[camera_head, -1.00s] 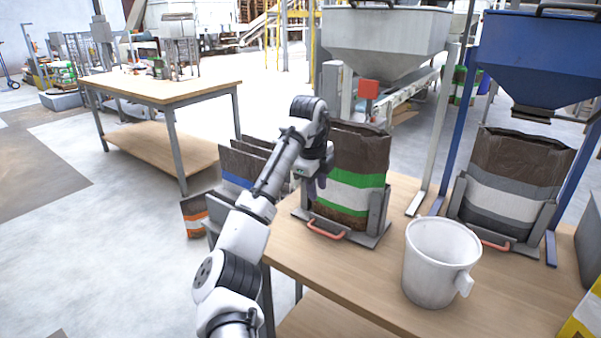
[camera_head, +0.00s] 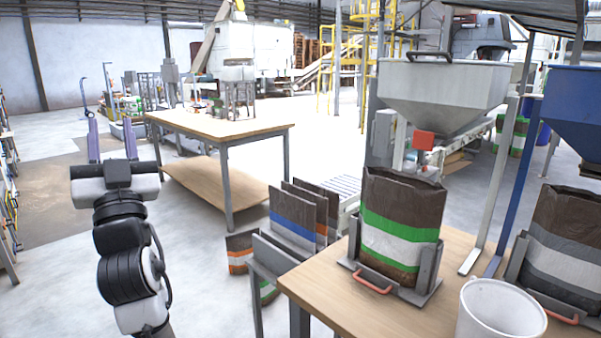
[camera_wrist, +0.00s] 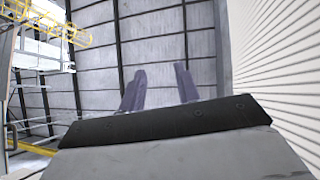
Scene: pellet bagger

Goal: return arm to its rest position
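My gripper (camera_head: 93,139) is raised at the left of the head view, pointing up, with the arm folded upright below it. Its two purple fingers stand apart with nothing between them. In the wrist view the gripper (camera_wrist: 160,90) also shows its two fingers apart and empty, against the hall's wall and roof. The gripper is well clear of the workbench and touches nothing that I can see.
A workbench (camera_head: 335,315) at the right bears a green-striped bag (camera_head: 402,225) in a holder, under a grey hopper (camera_head: 440,95). A white bucket (camera_head: 500,312) stands at its front. Flat bags (camera_head: 297,215) stand in a rack left of it. Another table (camera_head: 215,125) stands behind.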

